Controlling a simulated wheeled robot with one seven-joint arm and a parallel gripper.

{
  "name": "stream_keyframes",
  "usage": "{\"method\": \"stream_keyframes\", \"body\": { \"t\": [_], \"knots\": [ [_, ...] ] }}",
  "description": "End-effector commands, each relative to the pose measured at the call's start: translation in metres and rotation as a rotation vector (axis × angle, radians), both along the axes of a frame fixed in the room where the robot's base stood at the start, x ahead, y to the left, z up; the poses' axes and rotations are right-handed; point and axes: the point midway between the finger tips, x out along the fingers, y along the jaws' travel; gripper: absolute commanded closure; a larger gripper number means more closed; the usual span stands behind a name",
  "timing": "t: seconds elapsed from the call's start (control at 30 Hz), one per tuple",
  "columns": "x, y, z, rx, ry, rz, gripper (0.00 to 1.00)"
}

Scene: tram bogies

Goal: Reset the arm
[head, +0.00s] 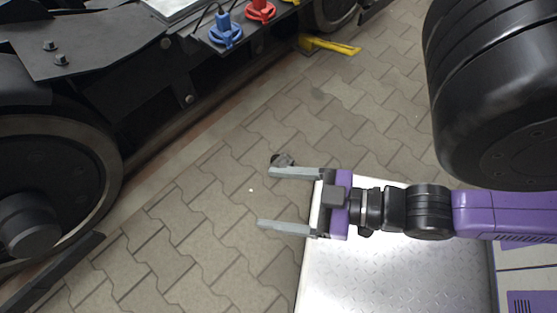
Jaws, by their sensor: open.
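My gripper (264,198) is in the lower middle of the head view, with its two grey fingers spread apart and pointing left. Nothing is between the fingers, only paving beyond them. My purple and black arm reaches in from the right edge, over a light metal plate.
A dark bogie frame (100,45) with a wheel (60,185) fills the left. A blue fitting (226,30) and a red fitting (260,10) sit on it. A yellow piece (330,46) is near the far wheel. The paved floor (215,215) between bogie and gripper is clear.

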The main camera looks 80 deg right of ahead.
Motion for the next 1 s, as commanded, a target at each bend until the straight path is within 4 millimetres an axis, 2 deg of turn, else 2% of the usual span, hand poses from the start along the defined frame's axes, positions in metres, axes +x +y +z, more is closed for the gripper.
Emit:
{"method": "stream_keyframes", "body": {
  "t": [0.27,0.47,0.67,1.0],
  "knots": [
    [0.000,0.000,0.001,0.001,0.000,0.000,0.21],
    [0.000,0.000,0.021,0.001,0.000,-0.001,0.21],
    [0.000,0.000,0.069,0.002,0.001,-0.001,0.21],
    [0.000,0.000,0.166,0.002,0.001,-0.001,0.21]
  ]
}}
